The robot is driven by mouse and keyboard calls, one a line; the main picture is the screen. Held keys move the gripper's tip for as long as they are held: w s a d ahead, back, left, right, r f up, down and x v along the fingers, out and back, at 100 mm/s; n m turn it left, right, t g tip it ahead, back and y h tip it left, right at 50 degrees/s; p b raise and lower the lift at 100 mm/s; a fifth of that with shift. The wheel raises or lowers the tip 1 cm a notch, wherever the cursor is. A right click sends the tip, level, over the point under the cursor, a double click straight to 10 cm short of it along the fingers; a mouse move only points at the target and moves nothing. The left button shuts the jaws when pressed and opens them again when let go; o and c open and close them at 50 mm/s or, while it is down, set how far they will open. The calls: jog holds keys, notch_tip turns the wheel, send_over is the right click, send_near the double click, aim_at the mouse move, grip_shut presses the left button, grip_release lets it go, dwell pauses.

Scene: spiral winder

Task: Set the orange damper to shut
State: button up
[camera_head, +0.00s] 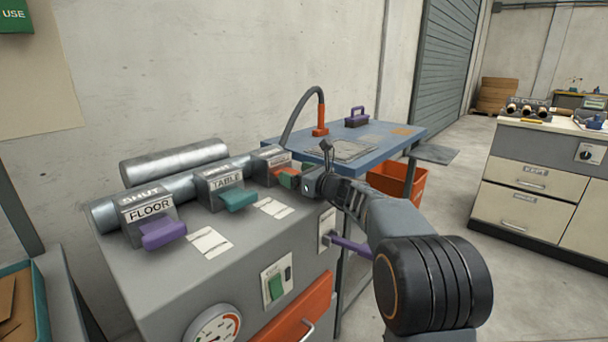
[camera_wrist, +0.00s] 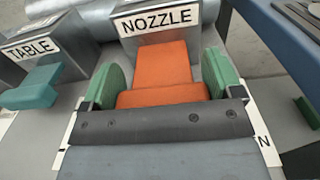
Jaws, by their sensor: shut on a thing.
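The orange damper handle (camera_wrist: 163,75) sticks out of a grey box labelled NOZZLE (camera_wrist: 158,22) in the wrist view. In the head view the orange handle (camera_head: 287,177) is mostly hidden by my gripper (camera_head: 297,179). In the wrist view my gripper (camera_wrist: 165,84) has its green fingers on the left and right sides of the handle, shut on it. The handle lies low, pointing out from the box front. A white label under the fingers is mostly covered; only an N shows at its right.
A teal TABLE handle (camera_head: 238,199) and a purple FLOOR handle (camera_head: 163,233) stand left on the same grey cabinet (camera_head: 240,250). A blue bench (camera_head: 385,139) with a curved hose stands behind it. A purple lever (camera_head: 350,246) sticks out of the cabinet below my arm.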

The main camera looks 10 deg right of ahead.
aim_at(280, 167)
jog(key=x, duration=0.3)
jog(key=shift+r+p, duration=0.15)
jog(key=shift+p, duration=0.2)
jog(key=shift+s, duration=0.1)
jog(key=o, duration=1.1)
jog(key=shift+a, duration=0.25)
jog(key=shift+d, duration=0.15)
jog(key=shift+s+d, duration=0.15)
jog(key=shift+d, duration=0.15)
jog(key=p+v, duration=0.2)
jog(key=v, duration=1.1)
jog(key=shift+a, duration=0.1)
